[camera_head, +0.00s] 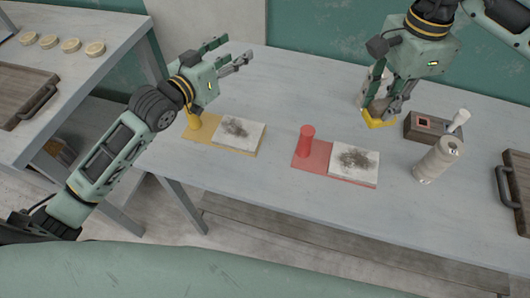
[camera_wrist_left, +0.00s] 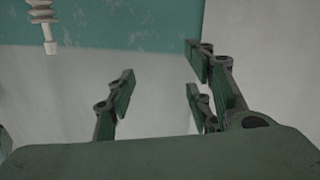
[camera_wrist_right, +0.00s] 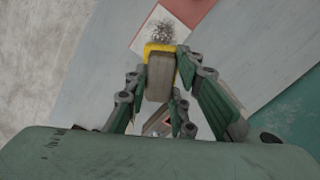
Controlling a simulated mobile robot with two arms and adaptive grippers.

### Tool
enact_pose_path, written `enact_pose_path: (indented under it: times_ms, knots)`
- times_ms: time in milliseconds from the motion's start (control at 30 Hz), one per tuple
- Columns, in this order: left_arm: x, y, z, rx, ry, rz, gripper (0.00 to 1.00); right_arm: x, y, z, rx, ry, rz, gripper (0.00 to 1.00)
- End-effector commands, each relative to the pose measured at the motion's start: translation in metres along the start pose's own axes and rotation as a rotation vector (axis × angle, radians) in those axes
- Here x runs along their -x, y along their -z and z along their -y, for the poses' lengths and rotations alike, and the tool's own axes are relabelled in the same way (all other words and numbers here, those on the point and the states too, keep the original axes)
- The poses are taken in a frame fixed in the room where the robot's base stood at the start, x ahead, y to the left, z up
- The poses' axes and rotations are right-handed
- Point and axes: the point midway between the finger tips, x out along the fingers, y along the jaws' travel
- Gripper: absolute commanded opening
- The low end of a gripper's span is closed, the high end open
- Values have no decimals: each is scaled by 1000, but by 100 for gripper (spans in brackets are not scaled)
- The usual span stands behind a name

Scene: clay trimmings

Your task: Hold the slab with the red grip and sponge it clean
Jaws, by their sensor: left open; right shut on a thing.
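A red board with an upright red grip (camera_head: 307,140) lies on the table, with a white slab (camera_head: 354,167) smeared with dark grime on it. A yellow board with a yellow grip (camera_head: 194,121) and a second smeared white slab (camera_head: 238,134) lies to its left. My right gripper (camera_head: 385,108) is shut on a yellow sponge (camera_head: 378,121), above the table, behind and right of the red board. The right wrist view shows the sponge (camera_wrist_right: 160,49) between the fingers. My left gripper (camera_head: 232,54) is open and empty, above and behind the yellow board; its fingers (camera_wrist_left: 165,95) stand apart.
A brown box (camera_head: 425,127) and a pale cylindrical bottle (camera_head: 438,160) stand right of the red board. A dark tray (camera_head: 517,185) lies at the right edge. A side table (camera_head: 75,88) at left bears several round discs and a wooden board. The table front is clear.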

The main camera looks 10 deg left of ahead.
Motion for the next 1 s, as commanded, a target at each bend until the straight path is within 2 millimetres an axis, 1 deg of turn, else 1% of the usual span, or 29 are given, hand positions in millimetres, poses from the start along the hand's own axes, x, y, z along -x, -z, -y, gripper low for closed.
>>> enact_pose_path:
  times_ms: [33,67,100,200,300,400,500,567,667,767,867,1000]
  knots:
    - [10,-22,-22,-37,-37,47,48,0,0,0,0,0,0,2]
    - [16,-33,-34,-57,-57,70,48,0,0,0,0,0,0,2]
    - [25,-48,-50,-84,-86,103,48,0,0,0,0,0,0,2]
    - [49,-82,-89,-137,-159,173,48,0,0,0,0,0,0,2]
    - [74,-109,-121,-175,-223,233,48,0,0,0,0,0,0,2]
    - [96,-127,-146,-200,-275,274,48,0,0,0,0,0,0,2]
    - [111,-138,-162,-215,-309,300,48,0,0,0,0,0,0,2]
    - [117,-142,-167,-219,-322,310,48,0,0,0,0,0,0,2]
    - [118,-146,-172,-221,-332,317,48,0,0,0,0,0,0,2]
    - [110,-149,-175,-221,-331,316,48,0,0,0,0,0,0,2]
    - [96,-152,-181,-221,-333,313,48,0,0,0,0,0,0,2]
    - [71,-162,-188,-220,-332,314,48,0,0,0,0,0,0,2]
